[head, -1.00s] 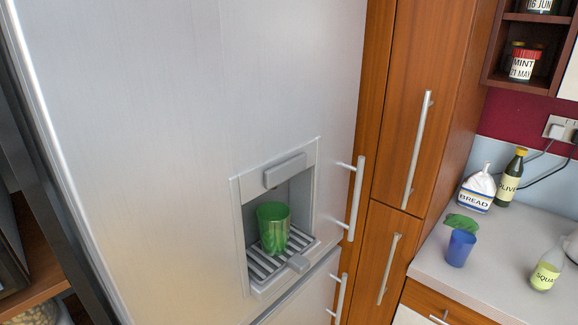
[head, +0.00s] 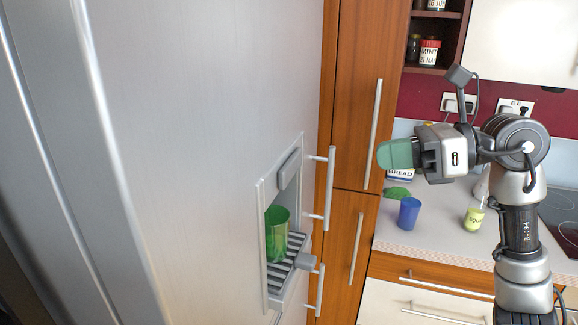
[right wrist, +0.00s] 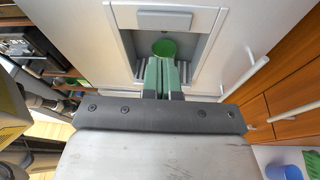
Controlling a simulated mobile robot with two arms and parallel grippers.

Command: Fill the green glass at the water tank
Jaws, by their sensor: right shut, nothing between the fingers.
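The green glass (head: 277,232) stands upright on the slatted drip tray (head: 284,262) inside the water tank's recess in the fridge door. In the right wrist view the green glass (right wrist: 164,48) is ahead of the fingertips, in the recess (right wrist: 205,48). My right gripper (head: 392,154) is shut and empty, with green fingers pointing left toward the fridge, apart from the glass. It also shows in the right wrist view (right wrist: 162,75). I cannot see water in the glass. My left gripper is out of view.
Fridge handles (head: 329,188) stick out right of the recess. On the counter (head: 430,238) stand a blue cup (head: 409,213), a green cloth-like item (head: 397,192), a yellow-labelled squash bottle (head: 473,218) and a bread bag (head: 400,174) partly behind my gripper. Tall wooden cupboards (head: 352,100) stand beside the fridge.

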